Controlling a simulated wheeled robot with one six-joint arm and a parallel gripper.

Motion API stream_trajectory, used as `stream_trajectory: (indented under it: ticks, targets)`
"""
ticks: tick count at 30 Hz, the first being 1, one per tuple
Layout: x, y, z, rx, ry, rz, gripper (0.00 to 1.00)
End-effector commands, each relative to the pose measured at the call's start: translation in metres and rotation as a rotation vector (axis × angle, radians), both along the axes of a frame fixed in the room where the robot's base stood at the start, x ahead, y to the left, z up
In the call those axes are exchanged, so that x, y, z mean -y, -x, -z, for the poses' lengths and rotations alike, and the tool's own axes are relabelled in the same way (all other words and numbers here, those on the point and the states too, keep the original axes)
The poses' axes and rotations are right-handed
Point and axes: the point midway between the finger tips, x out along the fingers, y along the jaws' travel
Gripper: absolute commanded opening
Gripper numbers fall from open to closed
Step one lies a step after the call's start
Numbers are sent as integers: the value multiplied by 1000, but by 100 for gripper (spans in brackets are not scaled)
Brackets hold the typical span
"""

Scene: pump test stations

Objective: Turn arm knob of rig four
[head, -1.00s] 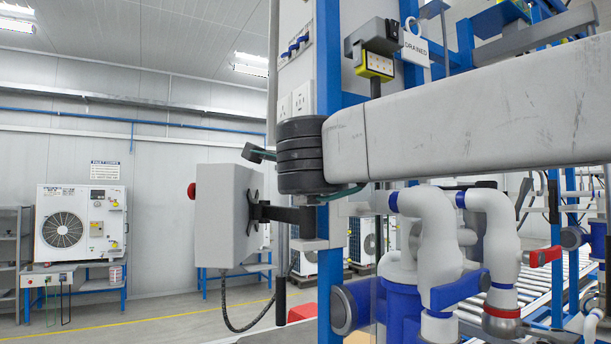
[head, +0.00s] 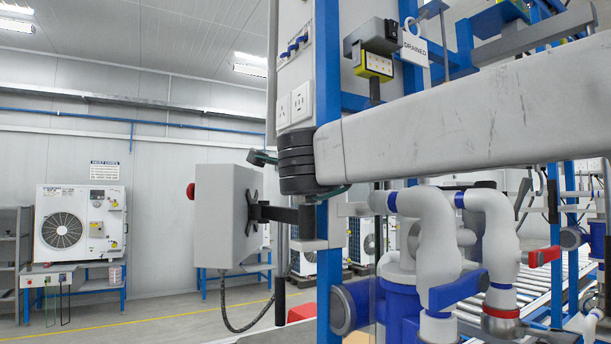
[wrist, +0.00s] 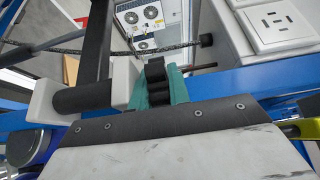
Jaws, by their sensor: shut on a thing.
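The arm knob (wrist: 157,75) is black and lobed. In the wrist view it sits beside a grey block at the end of a black bar (wrist: 82,97). My gripper (wrist: 160,88), with teal fingers, is shut on the knob, a finger showing on each side of it. In the head view my scratched white arm and dark stacked joint hide the knob and most of the gripper; only small teal bits show. The rig's grey control box (head: 222,215), with a red button on its side, hangs on a black bracket (head: 285,213) just below my wrist.
A blue upright post (head: 328,70) and a panel with white sockets (head: 302,100) stand close by my wrist. White pipes (head: 437,240) with blue and red valve handles fill the area below my arm. A "DRAINED" tag (head: 414,50) hangs above. Open floor lies at left.

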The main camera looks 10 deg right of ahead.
Motion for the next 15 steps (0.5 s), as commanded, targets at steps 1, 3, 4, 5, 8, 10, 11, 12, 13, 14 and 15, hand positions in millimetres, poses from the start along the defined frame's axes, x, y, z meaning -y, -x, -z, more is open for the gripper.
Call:
stream_trajectory:
  ticks: [1, 3, 4, 5, 8, 10, 11, 12, 13, 14, 15]
  targets:
    - [0, 0, 1, -1, 1, 0, 0]
    - [-1, 0, 1, -1, 1, 9, 0]
    - [-1, 0, 1, -1, 1, 17, 0]
    - [-1, 0, 1, -1, 1, 25, 0]
    - [-1, 0, 0, -1, 0, 63, 0]
    - [-1, 0, 1, -2, 0, 101, 0]
    - [-1, 0, 1, -2, 1, 121, 0]
    - [-1, 0, 1, -2, 0, 149, 0]
    - [-1, 0, 1, -1, 0, 172, 0]
    - [-1, 0, 1, -2, 1, 196, 0]
    - [-1, -1, 1, -2, 2, 231, 0]
